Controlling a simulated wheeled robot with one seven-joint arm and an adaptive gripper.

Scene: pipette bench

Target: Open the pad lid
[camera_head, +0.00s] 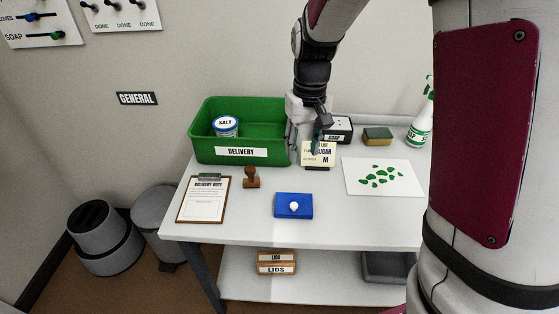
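The pad is a blue, shallow box (294,211) lying on the front middle of the white table. A small white knob (294,206) sits on its blue top. The top looks flat and closed. My gripper (305,145) hangs down over the back of the table, behind the pad and apart from it. It is beside the green bin and close to a small card stand. Its fingers look spread apart, with nothing visible held between them. Part of the card stand is hidden behind it.
A wooden stamp (251,177) and a clipboard (204,198) lie left of the pad. A green delivery bin (205,146) holds a salt tub (226,126). The card stand (318,155) is behind the pad; a white sheet (355,184) with green pieces lies right. Table around the pad is clear.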

